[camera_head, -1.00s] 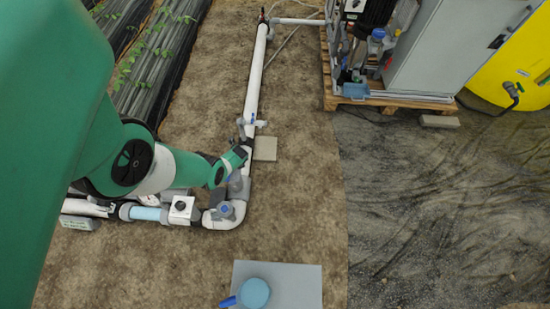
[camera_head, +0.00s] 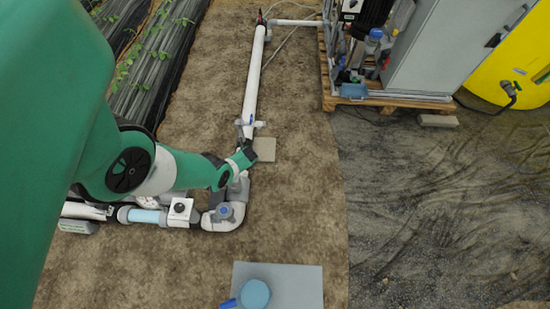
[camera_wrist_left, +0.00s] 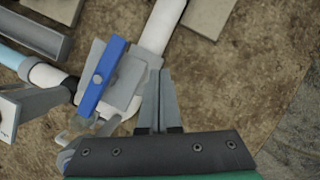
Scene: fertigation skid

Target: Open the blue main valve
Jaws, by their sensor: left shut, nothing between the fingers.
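A blue lever handle (camera_wrist_left: 104,76) sits on a grey valve body (camera_wrist_left: 127,79) in the left wrist view. It lies slanted across the body, beside a white pipe (camera_wrist_left: 161,25). In the head view a small blue handle (camera_head: 252,120) shows on the white pipe run, just beyond my left gripper; I cannot tell if it is the same one. My left gripper (camera_head: 251,149) is over the pipe near its bend. In the wrist view its fingers (camera_wrist_left: 159,90) are shut and empty, to the right of the blue lever and apart from it. My right gripper is not in view.
A blue-topped fitting (camera_head: 225,211) sits on the pipe elbow. A grey plate (camera_head: 306,285) with a round blue thing (camera_head: 256,293) lies at the bottom. A wooden pallet (camera_head: 400,103) with a grey cabinet (camera_head: 440,45) stands at the upper right. Bare ground lies right of the pipe.

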